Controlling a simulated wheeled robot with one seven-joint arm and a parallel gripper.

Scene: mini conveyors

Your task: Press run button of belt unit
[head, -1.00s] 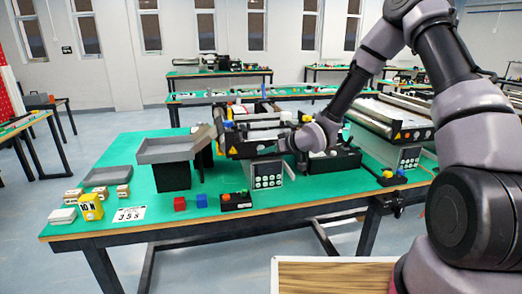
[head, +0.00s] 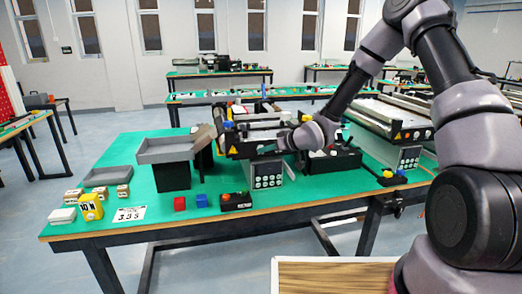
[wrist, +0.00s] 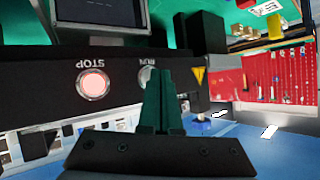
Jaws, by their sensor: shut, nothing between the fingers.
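The belt unit (head: 243,149) stands on the green table in the head view, behind a small keypad box. In the wrist view its black front panel (wrist: 50,70) appears upside down. It carries a glowing pinkish STOP button (wrist: 93,84) and, to its right, a RUN button (wrist: 146,74) with a pale rim. My gripper (wrist: 160,75) is shut and empty. Its dark fingers point at the panel and hide much of the RUN button, so I cannot tell whether they touch it. In the head view my gripper (head: 279,146) is at the unit's front, its tips hard to make out.
The keypad box (head: 268,182) stands just in front of the unit. A grey tray on a black stand (head: 165,150) is to the left. Another conveyor (head: 398,128) is at right.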

